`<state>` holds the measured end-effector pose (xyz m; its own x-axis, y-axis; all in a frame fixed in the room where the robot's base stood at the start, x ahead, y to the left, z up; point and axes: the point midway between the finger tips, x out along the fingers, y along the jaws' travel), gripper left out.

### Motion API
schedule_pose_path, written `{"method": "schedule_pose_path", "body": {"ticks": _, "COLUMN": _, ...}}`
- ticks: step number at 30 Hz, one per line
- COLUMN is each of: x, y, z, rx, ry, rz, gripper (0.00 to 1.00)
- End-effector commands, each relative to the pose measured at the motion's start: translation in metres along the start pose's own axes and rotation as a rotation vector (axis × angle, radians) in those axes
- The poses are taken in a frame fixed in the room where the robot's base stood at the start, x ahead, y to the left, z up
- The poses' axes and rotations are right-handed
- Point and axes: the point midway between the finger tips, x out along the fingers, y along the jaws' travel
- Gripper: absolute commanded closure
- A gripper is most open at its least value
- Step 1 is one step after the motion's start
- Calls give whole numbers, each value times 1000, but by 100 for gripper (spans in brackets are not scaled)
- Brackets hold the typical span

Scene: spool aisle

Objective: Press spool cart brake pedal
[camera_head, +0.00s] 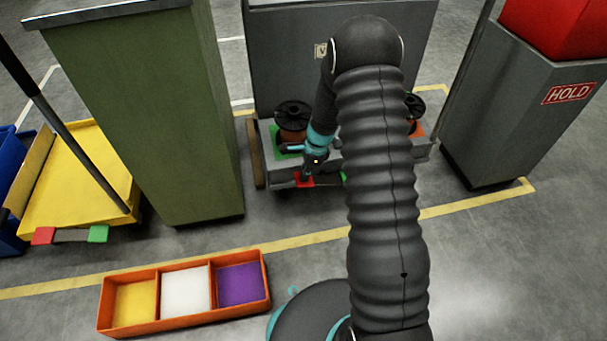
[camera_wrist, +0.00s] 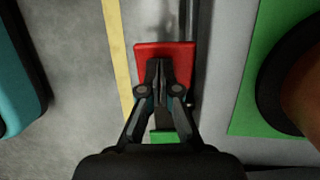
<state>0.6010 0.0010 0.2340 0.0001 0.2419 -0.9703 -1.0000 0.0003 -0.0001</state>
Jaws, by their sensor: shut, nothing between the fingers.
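The spool cart (camera_head: 270,172) is a low grey cart in front of the grey cabinet, with black and copper-coloured spools on it. On its near edge is a red pedal (camera_head: 304,182); it also shows in the wrist view (camera_wrist: 178,50). A green pedal end (camera_wrist: 164,136) shows below it in the wrist view, partly hidden by my fingers. My gripper (camera_head: 308,172) is shut and empty, its fingertips (camera_wrist: 160,66) over the red pedal. I cannot tell whether they touch it or whether the pedal is down.
A yellow cart (camera_head: 75,185) at left has its own red and green pedals. A green cabinet (camera_head: 150,120) stands beside the spool cart. An orange three-part tray (camera_head: 185,325) lies on the near floor. A grey HOLD bin (camera_head: 520,105) stands at right.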

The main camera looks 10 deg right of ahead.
Motion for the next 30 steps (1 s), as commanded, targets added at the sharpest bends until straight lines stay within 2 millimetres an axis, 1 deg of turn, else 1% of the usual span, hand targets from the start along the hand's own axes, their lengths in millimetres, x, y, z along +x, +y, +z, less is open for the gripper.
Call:
{"method": "schedule_pose_path", "body": {"ticks": 20, "x": 11, "y": 0, "z": 5, "rx": -2, "ry": 0, "rz": 2, "gripper": 100}}
{"method": "schedule_pose_path", "body": {"ticks": 25, "x": 19, "y": 0, "z": 8, "rx": -2, "ry": 0, "rz": 2, "gripper": 100}}
{"method": "schedule_pose_path", "body": {"ticks": 30, "x": 32, "y": 1, "z": 10, "rx": 0, "ry": -1, "rz": 3, "gripper": 100}}
